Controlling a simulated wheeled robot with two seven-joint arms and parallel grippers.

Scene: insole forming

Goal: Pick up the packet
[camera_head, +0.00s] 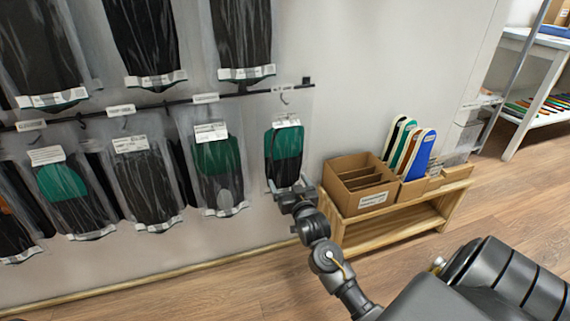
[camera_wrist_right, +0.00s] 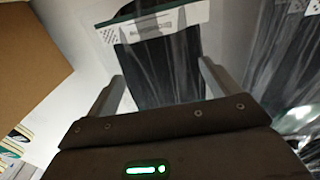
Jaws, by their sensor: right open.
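Several clear packets with dark insoles hang from hooks on a wall rail. The rightmost one on the lower row is a packet (camera_head: 284,143) with a green and black insole, hanging a little apart from the others. My right gripper (camera_head: 286,184) is at its lower end, open. In the right wrist view the packet (camera_wrist_right: 158,60) shows dark with a white label, and the two fingers of the right gripper (camera_wrist_right: 160,85) stand to either side of it. I cannot tell if they touch it. My left gripper is not in view.
A neighbouring packet (camera_head: 215,165) hangs just left. A cardboard box (camera_head: 358,186) stands on a low wooden bench (camera_head: 405,228) to the right, with several coloured insoles (camera_head: 420,155) upright beside it. The wall between the packet and the box is bare.

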